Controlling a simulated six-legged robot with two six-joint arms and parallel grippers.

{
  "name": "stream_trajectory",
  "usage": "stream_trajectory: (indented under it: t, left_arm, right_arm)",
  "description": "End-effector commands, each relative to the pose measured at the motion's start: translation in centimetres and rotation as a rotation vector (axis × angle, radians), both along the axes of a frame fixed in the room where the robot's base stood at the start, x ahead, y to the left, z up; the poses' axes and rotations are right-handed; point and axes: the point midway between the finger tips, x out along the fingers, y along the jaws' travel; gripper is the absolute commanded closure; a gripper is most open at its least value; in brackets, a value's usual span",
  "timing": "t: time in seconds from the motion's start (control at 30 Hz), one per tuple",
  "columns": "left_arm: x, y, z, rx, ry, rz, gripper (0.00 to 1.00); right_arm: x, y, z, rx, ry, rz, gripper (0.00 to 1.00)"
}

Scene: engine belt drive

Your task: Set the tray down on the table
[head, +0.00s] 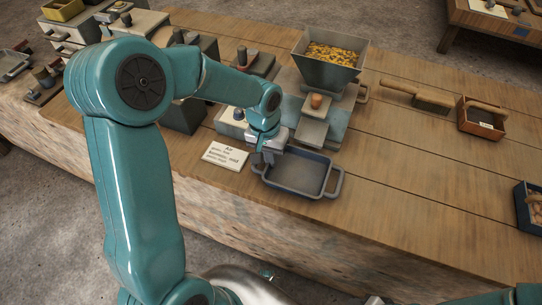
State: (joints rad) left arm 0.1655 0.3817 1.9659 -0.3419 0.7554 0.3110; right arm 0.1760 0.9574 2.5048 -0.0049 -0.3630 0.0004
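The tray (302,193) is a shallow blue-grey pan with a loop handle at each end. It is level and empty, over the front part of the wooden table (400,215). I cannot tell whether its underside touches the wood. My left gripper (262,161) points down at the tray's left end and appears closed on the left handle; the fingertips are partly hidden. The right handle is free. My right arm shows only at the bottom edge, where a small grey part (375,300) may be its gripper; its fingers cannot be made out.
A machine with a hopper (328,75) of yellow-orange pieces stands just behind the tray. A paper note (226,156) lies to the left. A wooden-handled brush (418,96), a reddish-brown box (481,122) and a dark bin (527,205) are at right. Table between tray and bin is clear.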

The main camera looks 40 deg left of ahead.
Motion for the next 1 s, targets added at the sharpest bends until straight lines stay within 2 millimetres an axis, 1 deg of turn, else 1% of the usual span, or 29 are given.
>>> stream_trajectory:
  t: [0.03,0.1,0.37,0.47,0.57,0.8,0.9,1.0]
  left_arm:
    - [0.0,0.0,-0.2,0.000,0.000,0.000,0.91]
    - [0.0,0.0,-0.1,0.000,0.000,0.000,0.72]
    - [0.0,0.0,0.0,0.000,0.000,0.000,0.72]
    - [0.0,0.0,0.6,0.000,-0.001,0.000,0.72]
    - [0.1,0.2,2.1,0.001,-0.005,0.002,0.72]
    - [-0.1,0.8,7.8,0.000,-0.006,0.002,0.72]
    - [-0.2,1.0,9.7,0.000,-0.004,0.000,0.72]
    - [-0.2,1.2,11.1,0.001,-0.003,0.000,0.72]
  right_arm:
    - [0.0,0.0,-0.1,0.000,0.000,0.000,0.57]
    - [0.0,0.0,-0.1,0.000,0.000,0.000,0.57]
    - [0.0,0.0,0.0,0.000,0.000,0.000,0.57]
    - [0.0,0.0,0.4,0.000,0.000,0.000,0.57]
    - [0.0,0.0,0.5,0.000,0.000,0.000,0.57]
    - [0.0,0.0,1.3,0.000,0.000,0.000,0.57]
    - [0.0,0.0,1.5,0.000,0.000,0.000,0.57]
    - [0.0,0.0,1.7,0.000,0.000,0.000,0.57]
